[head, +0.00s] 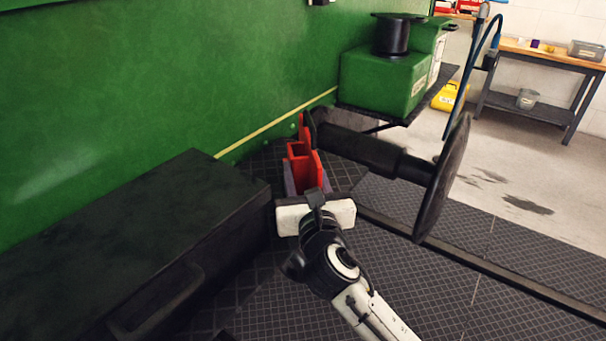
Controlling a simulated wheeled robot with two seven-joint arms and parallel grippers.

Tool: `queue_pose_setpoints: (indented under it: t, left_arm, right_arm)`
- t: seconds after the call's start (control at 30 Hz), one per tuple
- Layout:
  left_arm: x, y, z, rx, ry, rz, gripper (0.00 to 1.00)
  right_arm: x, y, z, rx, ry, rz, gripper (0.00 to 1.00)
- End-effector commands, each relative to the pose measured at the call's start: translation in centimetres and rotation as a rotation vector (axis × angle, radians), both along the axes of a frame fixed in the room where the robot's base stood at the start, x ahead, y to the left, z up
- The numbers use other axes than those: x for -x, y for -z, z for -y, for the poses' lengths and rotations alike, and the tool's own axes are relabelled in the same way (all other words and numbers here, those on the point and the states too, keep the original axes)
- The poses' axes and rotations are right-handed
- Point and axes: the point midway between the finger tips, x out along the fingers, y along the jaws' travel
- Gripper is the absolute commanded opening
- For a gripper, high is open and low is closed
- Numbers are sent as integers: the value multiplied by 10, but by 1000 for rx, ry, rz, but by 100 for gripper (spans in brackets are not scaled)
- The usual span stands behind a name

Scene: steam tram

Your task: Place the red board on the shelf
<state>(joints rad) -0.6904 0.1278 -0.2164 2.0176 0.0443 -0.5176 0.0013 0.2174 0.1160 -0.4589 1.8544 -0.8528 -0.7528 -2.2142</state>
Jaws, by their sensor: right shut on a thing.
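A red piece (302,168), which I take as the red board, stands between the fingers of my right gripper (305,181). It shows upright and partly hidden by the gripper, so its full shape is unclear. My right gripper is shut on it, in front of the green wall, left of a black buffer. A dark shelf-like ledge (444,76) on the green wall carries a green box (384,83) with a black cylinder on top. I cannot tell whether this ledge is the task's shelf. My left gripper is not in view.
The black buffer (368,149) with its round disc (443,180) juts out right of my gripper. A large black box (135,245) stands at the left. A workbench (548,56) with a lower shelf (533,106) stands at the back right. Open floor lies before it.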

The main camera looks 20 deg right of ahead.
Motion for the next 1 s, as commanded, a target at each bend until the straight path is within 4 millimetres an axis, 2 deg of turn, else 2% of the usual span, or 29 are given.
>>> queue_pose_setpoints:
  t: [0.2, 0.23, 0.33, 0.7, 0.87, 1.0]
  left_arm:
    - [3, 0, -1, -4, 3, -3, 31]
    - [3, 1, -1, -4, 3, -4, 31]
    - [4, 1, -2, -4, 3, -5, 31]
    - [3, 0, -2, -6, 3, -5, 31]
    - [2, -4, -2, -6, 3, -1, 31]
    - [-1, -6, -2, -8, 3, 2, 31]
  right_arm:
    - [0, 0, 0, 1, -1, 4, 3]
    - [0, 2, 0, 0, 0, 0, 40]
    - [0, 2, 0, 0, 0, 0, 55]
    - [2, -1, 0, 0, 0, -1, 55]
    - [27, -1, -3, 1, -1, -1, 55]
    - [58, -1, -7, -1, -2, -3, 55]
